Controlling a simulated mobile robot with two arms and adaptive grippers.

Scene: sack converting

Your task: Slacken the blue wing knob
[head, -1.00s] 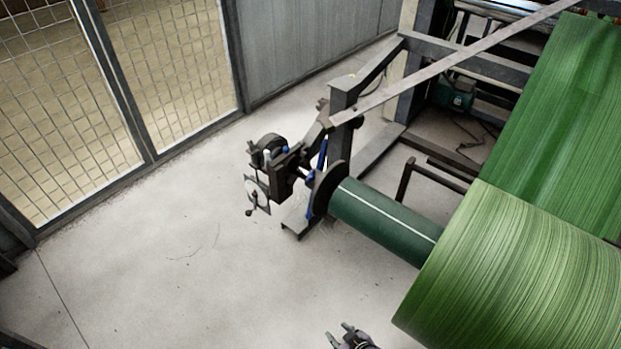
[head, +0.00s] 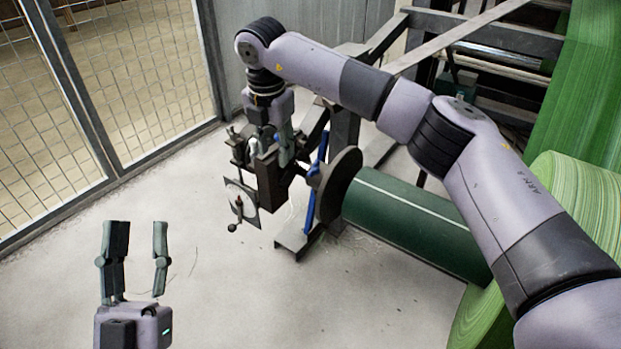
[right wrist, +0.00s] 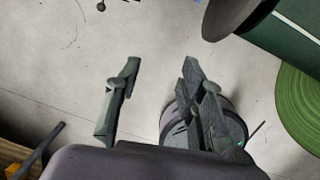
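The brake assembly (head: 270,185) stands at the end of the dark green core (head: 415,222) in the head view. I cannot make out the blue wing knob on it now; my right gripper (head: 270,143) covers that top part. The right gripper points down at the assembly, and contact cannot be told. In the right wrist view my right gripper (right wrist: 160,65) has its fingers apart with only floor between the tips. My left gripper (head: 138,226) is open and empty over the floor at lower left.
A long blue bar (head: 316,180) stands beside the dark flange disc (head: 338,185). A crank handle (head: 238,212) sticks out at the assembly's lower left. The green roll (head: 580,195) is at the right. A mesh fence (head: 130,70) stands behind open floor.

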